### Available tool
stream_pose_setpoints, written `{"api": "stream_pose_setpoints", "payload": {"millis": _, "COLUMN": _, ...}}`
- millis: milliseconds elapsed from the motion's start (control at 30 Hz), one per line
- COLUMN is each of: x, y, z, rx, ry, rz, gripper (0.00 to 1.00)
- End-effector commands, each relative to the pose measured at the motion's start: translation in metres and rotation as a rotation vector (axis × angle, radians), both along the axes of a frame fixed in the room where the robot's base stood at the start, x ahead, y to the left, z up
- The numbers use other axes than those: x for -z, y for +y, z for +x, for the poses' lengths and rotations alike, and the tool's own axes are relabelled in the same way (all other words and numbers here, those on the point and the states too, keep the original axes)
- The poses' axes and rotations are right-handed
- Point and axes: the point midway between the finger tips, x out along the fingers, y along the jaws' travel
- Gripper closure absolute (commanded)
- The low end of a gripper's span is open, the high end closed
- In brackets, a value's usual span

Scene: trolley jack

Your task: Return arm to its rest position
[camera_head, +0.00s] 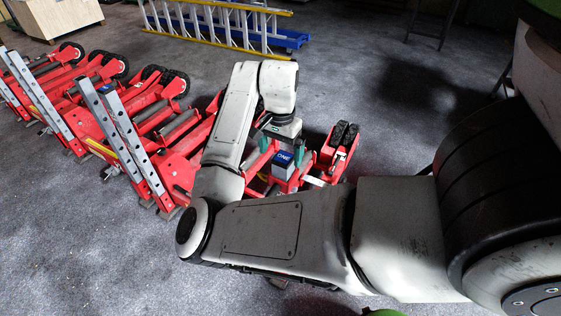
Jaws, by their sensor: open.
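My arm reaches out from the right and folds back over a red trolley jack (335,155). My gripper (281,152) points down above this jack, with its two teal fingers apart. My forearm and upper arm hide much of this jack.
Several red jacks (85,130) with upright grey bars stand in a row at the left. A yellow ladder (215,30) and a blue frame (290,38) lie at the back. A wooden crate (55,18) is at the back left.

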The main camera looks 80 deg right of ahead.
Motion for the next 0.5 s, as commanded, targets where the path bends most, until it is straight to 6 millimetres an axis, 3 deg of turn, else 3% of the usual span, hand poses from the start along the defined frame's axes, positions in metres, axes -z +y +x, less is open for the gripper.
{"api": "stream_pose_setpoints", "payload": {"millis": 500, "x": -0.0083, "y": 0.0001, "z": -0.0004, "rx": 0.000, "ry": 0.001, "rz": 0.000, "gripper": 0.00}}
